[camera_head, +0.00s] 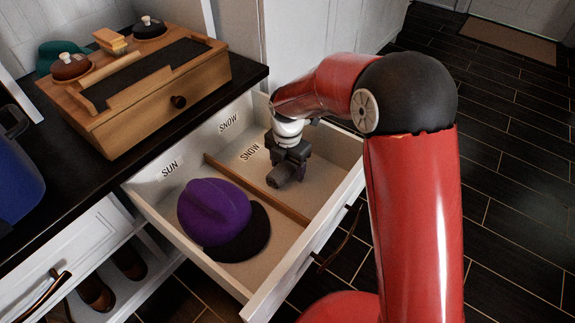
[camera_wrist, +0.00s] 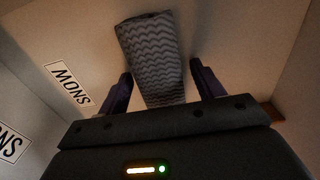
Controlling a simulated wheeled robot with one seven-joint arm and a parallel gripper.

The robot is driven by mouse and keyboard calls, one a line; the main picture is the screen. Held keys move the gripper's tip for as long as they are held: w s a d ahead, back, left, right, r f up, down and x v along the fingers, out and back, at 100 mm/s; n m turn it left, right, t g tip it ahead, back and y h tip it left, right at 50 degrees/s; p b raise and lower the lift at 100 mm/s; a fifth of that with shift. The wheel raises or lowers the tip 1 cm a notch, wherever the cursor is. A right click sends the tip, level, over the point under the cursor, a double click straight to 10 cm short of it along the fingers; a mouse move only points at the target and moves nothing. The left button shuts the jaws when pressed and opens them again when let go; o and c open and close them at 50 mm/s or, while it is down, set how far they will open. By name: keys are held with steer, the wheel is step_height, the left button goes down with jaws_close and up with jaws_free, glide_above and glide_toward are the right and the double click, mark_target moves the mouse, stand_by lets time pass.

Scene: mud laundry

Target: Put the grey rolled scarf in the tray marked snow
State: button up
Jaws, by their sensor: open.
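The grey rolled scarf (camera_wrist: 152,48), with a wavy pattern, lies between the fingers of my gripper (camera_wrist: 163,82) in the wrist view. The fingers are open, one on each side of it, with small gaps showing; its near end is hidden by the gripper body. In the head view my gripper (camera_head: 288,167) points down inside the right-hand compartment marked snow (camera_head: 318,188) of the open drawer. The scarf is hard to tell from the dark gripper there. The snow label (camera_wrist: 69,83) is beside the scarf in the wrist view.
A wooden divider (camera_head: 240,180) separates the snow side from the sun compartment (camera_head: 165,196), which holds a purple cap (camera_head: 214,212) with a dark brim. A wooden box (camera_head: 160,105) stands on the dark counter above. The drawer front (camera_head: 300,265) stands close to my arm.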

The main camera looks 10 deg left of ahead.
mark_target(288, 163)
step_height(288, 163, up, 11)
steer(key=shift+f+p, duration=0.1)
steer(key=shift+p, duration=1)
steer(key=shift+r, duration=0.7)
steer(key=shift+d+r, duration=0.1)
steer(key=s+d+r+m+t, duration=0.2)
steer(key=s+d+r+m, duration=0.2)
steer(key=d+r+m, duration=0.35)
steer(key=s+d+r+m+t, duration=0.1)
steer(key=s+d+r+m, duration=0.3)
steer(key=d+m, duration=0.6)
steer(key=s+d+m+t, duration=0.2)
steer(key=s+d+m, duration=0.9)
steer(key=m, duration=0.3)
steer(key=shift+s+d+f+t, duration=0.15)
steer(key=shift+s+f+t, duration=0.25)
steer(key=shift+s, duration=0.3)
